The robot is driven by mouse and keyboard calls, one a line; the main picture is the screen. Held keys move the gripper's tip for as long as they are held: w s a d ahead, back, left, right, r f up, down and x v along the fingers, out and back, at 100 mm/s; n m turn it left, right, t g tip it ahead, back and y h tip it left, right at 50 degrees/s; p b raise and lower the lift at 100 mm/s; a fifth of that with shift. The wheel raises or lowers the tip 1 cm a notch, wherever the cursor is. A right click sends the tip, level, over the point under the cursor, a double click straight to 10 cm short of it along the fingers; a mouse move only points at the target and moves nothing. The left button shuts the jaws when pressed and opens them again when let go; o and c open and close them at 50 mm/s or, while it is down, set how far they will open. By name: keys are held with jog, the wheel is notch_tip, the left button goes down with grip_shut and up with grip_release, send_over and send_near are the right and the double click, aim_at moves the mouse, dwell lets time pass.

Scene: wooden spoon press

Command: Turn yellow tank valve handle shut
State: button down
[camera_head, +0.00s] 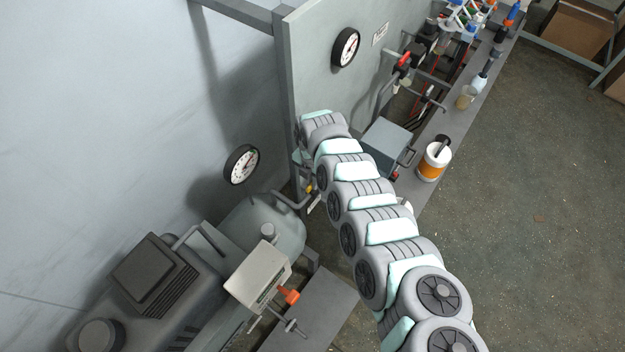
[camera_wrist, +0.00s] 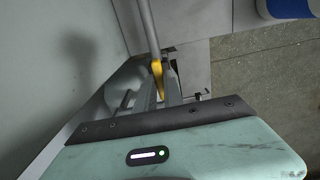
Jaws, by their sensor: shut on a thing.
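The yellow valve handle (camera_wrist: 157,76) shows in the wrist view, in front of a grey pipe, with its lower end between my fingers. My gripper (camera_wrist: 161,92) is shut on it. In the head view a small yellow part (camera_head: 309,189) shows by the pipe at the end of the grey-green tank (camera_head: 272,222). My gripper is mostly hidden there behind my own arm. The valve body is hidden, and the handle's exact angle is hard to tell.
Two round gauges (camera_head: 242,165) (camera_head: 346,48) are on the wall panels. A grey box with an orange knob (camera_head: 288,295) stands in front of the tank. A narrow bench with an orange-and-white container (camera_head: 433,161) runs along the wall. The floor at right is open.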

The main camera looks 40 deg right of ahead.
jog(key=m+p, duration=0.2)
jog(key=shift+r+m, duration=0.2)
jog(key=shift+m, duration=0.2)
jog(key=m+p, duration=0.2)
jog(key=m, duration=0.3)
jog(key=shift+p, duration=0.3)
jog(key=m+p, duration=0.1)
jog(key=m, duration=0.3)
jog(key=shift+f+m, duration=0.15)
jog(key=shift+m, duration=0.25)
jog(key=m, duration=0.5)
jog(key=shift+p, duration=0.3)
jog(key=shift+m, duration=0.3)
jog(key=c, duration=1.5)
grip_release()
jog(key=shift+o, duration=0.2)
